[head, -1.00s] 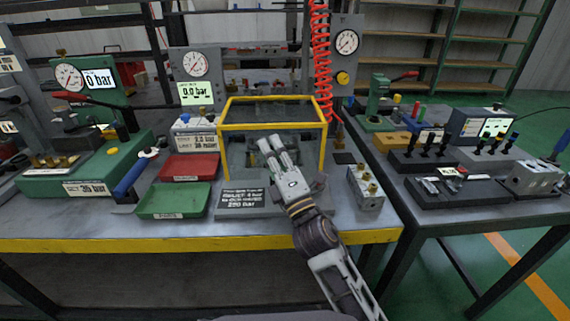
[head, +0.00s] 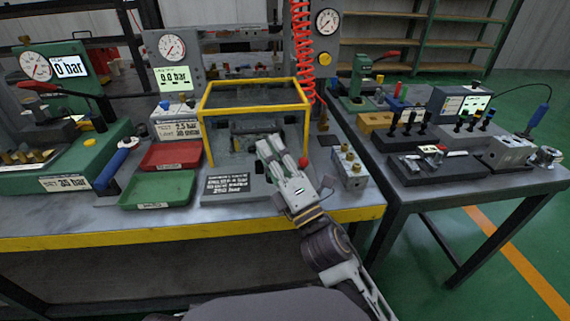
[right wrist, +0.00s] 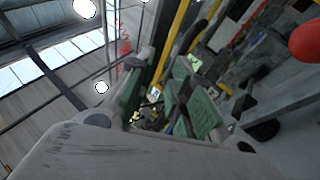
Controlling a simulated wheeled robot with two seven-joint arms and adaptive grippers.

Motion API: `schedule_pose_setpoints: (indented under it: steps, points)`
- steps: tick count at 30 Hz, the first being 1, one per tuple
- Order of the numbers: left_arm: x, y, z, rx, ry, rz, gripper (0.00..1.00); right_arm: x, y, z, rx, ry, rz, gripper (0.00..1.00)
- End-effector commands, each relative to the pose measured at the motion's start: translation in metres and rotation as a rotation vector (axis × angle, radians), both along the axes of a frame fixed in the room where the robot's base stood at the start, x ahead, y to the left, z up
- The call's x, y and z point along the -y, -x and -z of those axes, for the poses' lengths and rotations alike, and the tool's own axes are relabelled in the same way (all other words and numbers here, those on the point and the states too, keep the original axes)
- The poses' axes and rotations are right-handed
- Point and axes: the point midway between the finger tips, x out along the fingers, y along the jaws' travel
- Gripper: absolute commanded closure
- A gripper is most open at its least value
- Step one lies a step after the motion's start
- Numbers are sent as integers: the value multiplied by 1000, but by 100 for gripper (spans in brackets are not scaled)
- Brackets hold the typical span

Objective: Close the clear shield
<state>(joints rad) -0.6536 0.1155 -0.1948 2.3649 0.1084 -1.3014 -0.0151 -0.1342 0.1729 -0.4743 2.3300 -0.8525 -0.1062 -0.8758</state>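The clear shield (head: 255,108) stands on the bench as a box-like panel in a yellow frame, over a grey fixture (head: 235,188) with a printed plate. I cannot tell from these frames how far it is closed. My right gripper (head: 268,146) is in front of the shield's lower right part, fingers pointing up and inward. In the right wrist view its two green-padded fingers (right wrist: 163,105) stand apart with nothing held between them. Yellow frame bars (right wrist: 172,45) pass behind them. I cannot tell whether a finger touches the frame. My left gripper is not in view.
A red knob (head: 303,162) is close beside my right gripper. A metal block with brass fittings (head: 350,170) is to the right. Red (head: 172,157) and green (head: 158,190) trays lie to the left. A coiled red hose (head: 304,50) hangs behind.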

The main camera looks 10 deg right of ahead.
Motion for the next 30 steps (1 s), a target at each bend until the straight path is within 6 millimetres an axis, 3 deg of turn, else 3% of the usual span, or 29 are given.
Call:
schedule_pose_setpoints:
  steps: [16, 30]
  points:
    - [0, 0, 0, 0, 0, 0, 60, 18, 38, 1, -1, 0, 0, 79]
    - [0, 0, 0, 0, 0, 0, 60, 23, 47, 0, 1, 1, -1, 79]
